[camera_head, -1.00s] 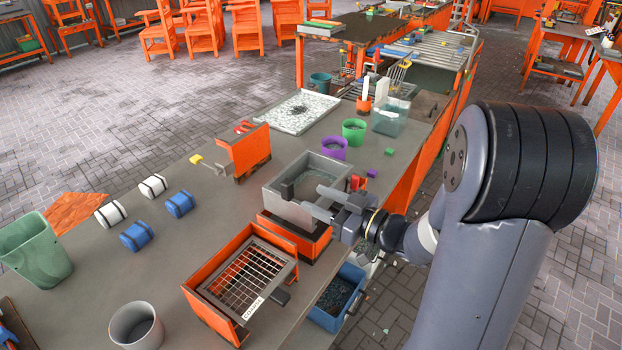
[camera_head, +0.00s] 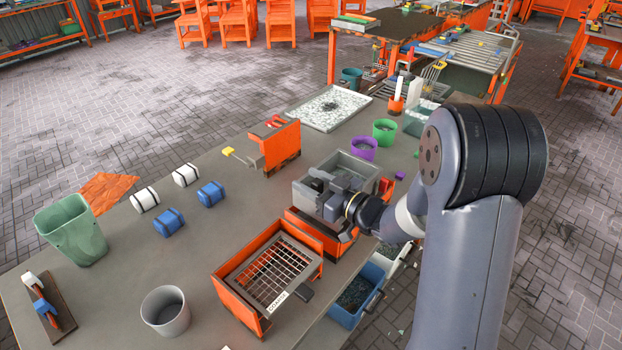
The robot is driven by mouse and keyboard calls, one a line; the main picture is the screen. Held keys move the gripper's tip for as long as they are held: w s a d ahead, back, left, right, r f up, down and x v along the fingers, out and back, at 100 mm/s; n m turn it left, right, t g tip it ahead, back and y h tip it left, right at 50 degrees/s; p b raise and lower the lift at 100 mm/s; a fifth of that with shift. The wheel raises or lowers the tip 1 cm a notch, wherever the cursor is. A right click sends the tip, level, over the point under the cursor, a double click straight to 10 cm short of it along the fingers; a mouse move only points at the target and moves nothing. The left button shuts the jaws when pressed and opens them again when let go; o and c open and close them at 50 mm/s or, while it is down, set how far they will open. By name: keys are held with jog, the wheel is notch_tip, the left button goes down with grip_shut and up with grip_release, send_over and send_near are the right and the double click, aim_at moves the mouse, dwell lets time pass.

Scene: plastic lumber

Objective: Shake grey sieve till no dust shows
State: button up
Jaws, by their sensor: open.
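The grey sieve (camera_head: 371,164) is an open square box on an orange stand (camera_head: 306,229) at the bench's right edge. My gripper (camera_head: 325,184) is open and lies over the sieve's near side, its fingers pointing left. The gripper hides part of the sieve's near wall and inside. Whether the fingers touch the sieve, or straddle a part of it, I cannot tell. The sieve's floor is mostly covered from view, so any dust on it cannot be made out.
An orange box with a wire grid (camera_head: 270,275) stands nearer on the bench. A blue bin (camera_head: 345,317) of dark grains sits low beside the bench. Purple (camera_head: 364,149) and green (camera_head: 384,131) pots stand behind the sieve. Left of the grid is a grey pot (camera_head: 166,311).

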jog(key=shift+c, duration=0.4)
grip_shut()
